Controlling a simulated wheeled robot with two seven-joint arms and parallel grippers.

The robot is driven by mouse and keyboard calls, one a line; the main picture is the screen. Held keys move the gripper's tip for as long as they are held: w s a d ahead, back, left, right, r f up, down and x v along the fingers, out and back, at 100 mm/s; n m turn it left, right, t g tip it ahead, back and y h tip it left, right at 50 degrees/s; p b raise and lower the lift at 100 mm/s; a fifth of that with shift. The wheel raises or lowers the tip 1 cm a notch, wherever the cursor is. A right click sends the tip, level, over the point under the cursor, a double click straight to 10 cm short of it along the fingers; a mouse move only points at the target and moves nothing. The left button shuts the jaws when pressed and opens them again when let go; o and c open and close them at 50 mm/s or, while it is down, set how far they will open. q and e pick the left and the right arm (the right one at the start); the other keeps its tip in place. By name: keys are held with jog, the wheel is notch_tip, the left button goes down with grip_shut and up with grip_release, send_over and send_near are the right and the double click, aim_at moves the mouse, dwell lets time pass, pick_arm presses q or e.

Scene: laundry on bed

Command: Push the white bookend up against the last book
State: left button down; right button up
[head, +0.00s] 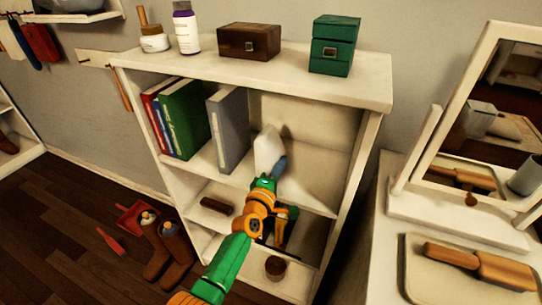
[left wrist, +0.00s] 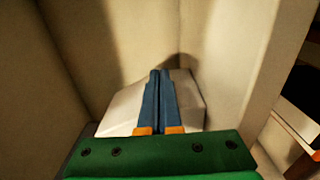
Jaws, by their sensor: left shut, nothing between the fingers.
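The white bookend (head: 267,148) stands on the upper shelf, to the right of the grey book (head: 229,128), which is the last in the row. A narrow gap seems to show between them in the head view. My left gripper (head: 280,164) is shut and empty, with its blue fingers at the bookend's right side. In the left wrist view the shut fingers (left wrist: 158,95) lie in front of the white bookend (left wrist: 191,100) and hide its middle. I cannot tell whether they touch it. My right gripper is not in view.
A green book (head: 185,120) and thinner red and blue books stand left of the grey book. The shelf right of my gripper is free up to the side panel (head: 350,190). A brown box (head: 249,42) and a green box (head: 334,46) sit on top.

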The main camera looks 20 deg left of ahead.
aim_at(260, 159)
pick_arm(q)
jog(key=shift+a, duration=0.3)
jog(key=shift+w+a+b, duration=0.1)
jog(key=shift+a+b, duration=0.6)
jog(key=shift+a, duration=1.35)
jog(key=shift+a, duration=0.1)
jog(key=shift+a+b, duration=0.65)
jog(key=shift+a, duration=0.25)
